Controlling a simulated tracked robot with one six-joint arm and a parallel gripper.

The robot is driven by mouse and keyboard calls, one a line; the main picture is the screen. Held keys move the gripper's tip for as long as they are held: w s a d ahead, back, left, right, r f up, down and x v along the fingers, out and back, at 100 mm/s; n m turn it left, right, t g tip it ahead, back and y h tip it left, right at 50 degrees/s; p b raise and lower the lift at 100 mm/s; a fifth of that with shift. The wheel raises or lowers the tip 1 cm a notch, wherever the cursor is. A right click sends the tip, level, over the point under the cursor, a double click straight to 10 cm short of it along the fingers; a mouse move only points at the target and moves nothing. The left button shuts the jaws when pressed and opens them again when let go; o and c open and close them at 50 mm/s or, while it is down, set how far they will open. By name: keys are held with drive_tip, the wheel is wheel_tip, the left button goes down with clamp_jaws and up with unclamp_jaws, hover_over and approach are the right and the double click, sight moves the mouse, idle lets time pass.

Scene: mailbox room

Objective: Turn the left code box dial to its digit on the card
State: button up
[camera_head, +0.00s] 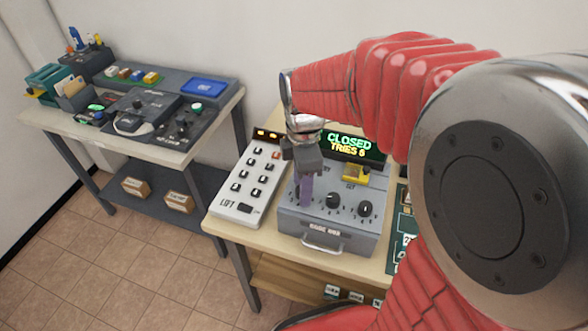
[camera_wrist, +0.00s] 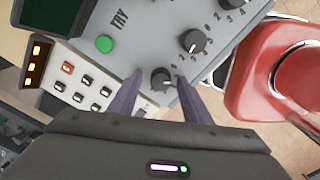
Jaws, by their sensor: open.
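The grey code box (camera_head: 325,239) stands on the right-hand table, with a row of dark dials along its sloped top. In the wrist view the left dial (camera_wrist: 162,80) sits between the two purple fingertips of my gripper (camera_wrist: 160,77). My gripper is open around it; I cannot tell whether either finger touches it. In the head view my gripper (camera_head: 305,188) points down over the box's left end and hides this dial. The middle dial (camera_head: 333,200) and right dial (camera_head: 365,208) are clear of it. The left dial's digit is unreadable, and I cannot make out the card.
The display (camera_head: 350,145) reads CLOSED and TRIES with a digit. A yellow part (camera_head: 355,173) and a green TRY button (camera_wrist: 104,44) are on the box. A white LIFT keypad (camera_head: 249,182) stands close on the left. Another table (camera_head: 165,147) with devices is further left.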

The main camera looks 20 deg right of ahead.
drive_tip(key=shift+c, duration=0.6)
drive_tip(key=c, duration=0.9)
drive_tip(key=shift+a, duration=0.15)
drive_tip(key=shift+c, duration=0.3)
